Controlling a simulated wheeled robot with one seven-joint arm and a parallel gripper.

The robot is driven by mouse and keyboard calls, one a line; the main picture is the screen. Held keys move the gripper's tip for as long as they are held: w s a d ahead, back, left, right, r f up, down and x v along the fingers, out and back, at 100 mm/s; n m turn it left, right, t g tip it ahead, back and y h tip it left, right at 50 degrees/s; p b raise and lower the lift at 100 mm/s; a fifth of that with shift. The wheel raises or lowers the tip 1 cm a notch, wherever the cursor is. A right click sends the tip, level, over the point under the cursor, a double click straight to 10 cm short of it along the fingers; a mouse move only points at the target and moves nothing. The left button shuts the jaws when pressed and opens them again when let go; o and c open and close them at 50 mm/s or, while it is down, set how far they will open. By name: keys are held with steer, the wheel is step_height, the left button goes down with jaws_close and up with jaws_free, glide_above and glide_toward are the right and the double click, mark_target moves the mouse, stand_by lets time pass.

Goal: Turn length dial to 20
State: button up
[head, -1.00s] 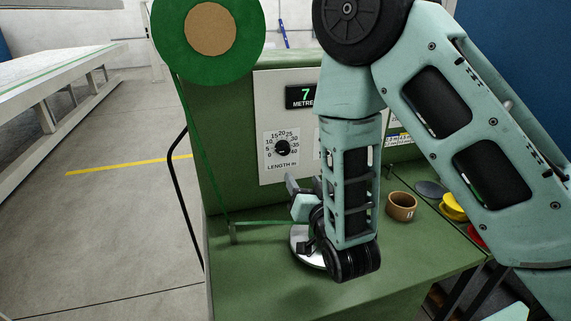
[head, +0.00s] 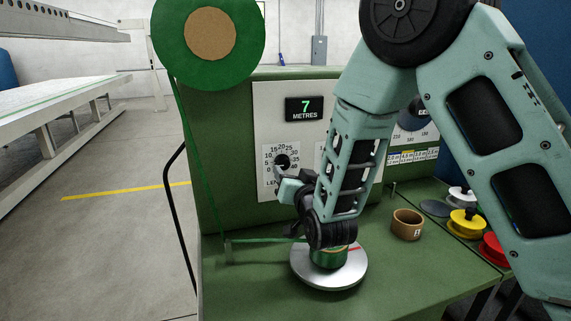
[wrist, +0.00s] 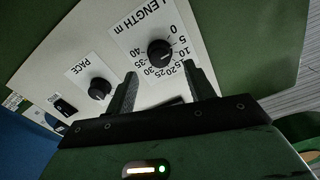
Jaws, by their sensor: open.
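The length dial (head: 283,161) is a black round knob on a white panel, with a printed scale from 0 to 40 around it. It also shows in the wrist view (wrist: 160,52), upside down, with the pointer too small to read surely. My gripper (head: 287,179) is just in front of and below the dial in the head view. In the wrist view my gripper (wrist: 160,80) is open, its two fingers apart and pointing at the panel, with the dial between and beyond the tips. I see no clear contact. The gripper hides part of the LENGTH label.
A green display (head: 305,108) reads 7 METRES. A smaller PACE knob (wrist: 99,89) is beside the length dial. A silver turntable (head: 340,275) stands below my wrist. A brown cup (head: 407,224), yellow spool (head: 466,223) and red spool (head: 493,250) are on the right.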

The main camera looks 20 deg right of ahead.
mark_target(285, 165)
steer(key=shift+w+p, duration=0.65)
steer(key=shift+w, duration=2.15)
steer(key=c, duration=1)
